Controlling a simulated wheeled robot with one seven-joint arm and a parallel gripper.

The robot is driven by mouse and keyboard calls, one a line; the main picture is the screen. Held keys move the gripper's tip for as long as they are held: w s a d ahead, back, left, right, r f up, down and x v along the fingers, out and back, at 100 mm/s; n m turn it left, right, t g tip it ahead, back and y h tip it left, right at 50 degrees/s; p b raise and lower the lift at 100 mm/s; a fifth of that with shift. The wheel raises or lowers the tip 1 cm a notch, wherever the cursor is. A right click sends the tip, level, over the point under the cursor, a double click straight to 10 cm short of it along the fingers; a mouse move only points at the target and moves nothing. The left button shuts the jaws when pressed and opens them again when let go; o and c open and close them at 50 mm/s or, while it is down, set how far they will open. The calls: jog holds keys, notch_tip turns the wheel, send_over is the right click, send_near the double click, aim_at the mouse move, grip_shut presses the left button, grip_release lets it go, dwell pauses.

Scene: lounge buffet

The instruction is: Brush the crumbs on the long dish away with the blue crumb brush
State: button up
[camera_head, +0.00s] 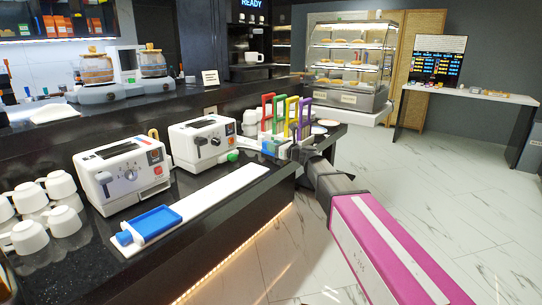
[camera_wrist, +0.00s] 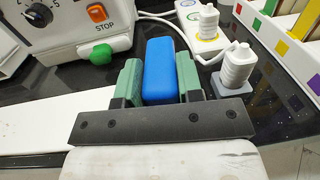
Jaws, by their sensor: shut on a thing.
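My gripper (camera_wrist: 160,80) is shut on the blue crumb brush (camera_wrist: 160,68), whose blue block sits between the two green finger pads. In the head view my gripper (camera_head: 291,152) is at the far end of the counter, beside the far right end of the long dish. The long white dish (camera_head: 205,205) lies along the counter's front edge. Part of the long dish also shows at the left of the wrist view (camera_wrist: 40,126). The brush's bristles are hidden.
A blue dustpan (camera_head: 157,222) lies on the near end of the dish. Two white toasters (camera_head: 122,173) (camera_head: 200,143) stand behind it. White plugs (camera_wrist: 237,66) with cords and coloured racks (camera_head: 292,115) stand close to my gripper. White cups (camera_head: 60,222) are at the left.

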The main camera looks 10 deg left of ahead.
jog(key=shift+r, duration=1.65)
